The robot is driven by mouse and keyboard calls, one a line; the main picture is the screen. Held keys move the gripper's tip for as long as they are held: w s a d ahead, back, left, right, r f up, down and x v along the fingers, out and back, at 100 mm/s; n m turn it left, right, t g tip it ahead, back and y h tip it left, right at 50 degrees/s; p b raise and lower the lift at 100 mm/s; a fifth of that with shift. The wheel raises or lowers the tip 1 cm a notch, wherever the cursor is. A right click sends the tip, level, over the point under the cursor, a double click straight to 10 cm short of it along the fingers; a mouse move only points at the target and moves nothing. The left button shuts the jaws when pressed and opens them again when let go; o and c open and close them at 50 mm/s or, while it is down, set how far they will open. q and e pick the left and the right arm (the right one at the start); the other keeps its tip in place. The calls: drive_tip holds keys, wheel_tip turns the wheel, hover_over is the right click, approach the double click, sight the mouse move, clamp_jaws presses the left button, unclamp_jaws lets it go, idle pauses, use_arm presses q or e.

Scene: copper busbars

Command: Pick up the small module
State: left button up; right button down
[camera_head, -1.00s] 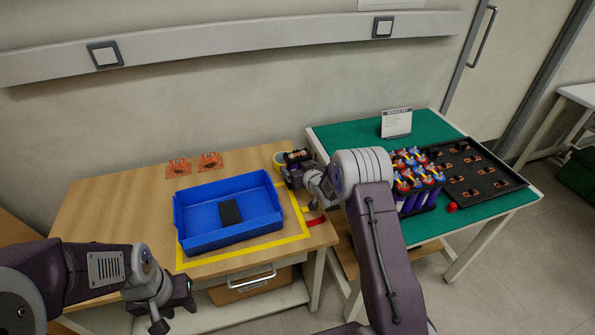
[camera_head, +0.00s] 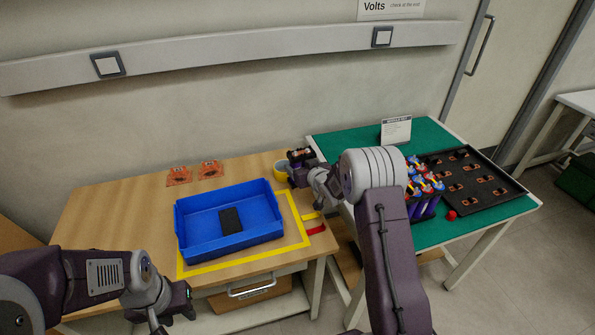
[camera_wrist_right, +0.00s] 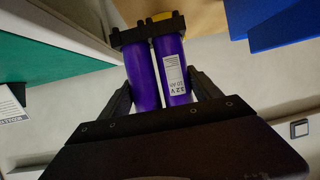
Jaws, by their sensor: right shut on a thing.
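The small module (camera_wrist_right: 158,70) is a pair of purple cells under a black cap, with a white label reading 3.2 V on one cell. In the right wrist view my right gripper (camera_wrist_right: 165,98) is shut on it, one finger on each outer side. In the head view the module's dark top (camera_head: 299,154) shows at my right gripper (camera_head: 301,168), beside the right edge of the wooden table. My left gripper (camera_head: 174,312) is empty, fingers apart, low in front of the wooden table.
A blue bin (camera_head: 266,232) with a dark pad inside stands within yellow tape on the wooden table (camera_head: 110,228). Orange pieces (camera_head: 180,176) lie behind it. A green table (camera_head: 345,140) holds larger purple modules (camera_head: 428,190), a black tray (camera_head: 510,190), a sign (camera_head: 396,131) and a red ball (camera_head: 451,215).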

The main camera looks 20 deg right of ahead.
drive_tip(key=s+d+r+p, duration=0.2)
drive_tip(key=s+d+r, duration=0.4)
drive_tip(key=d, duration=0.2)
drive_tip(key=shift+s+r, duration=0.2)
drive_tip(key=shift+s, duration=0.1)
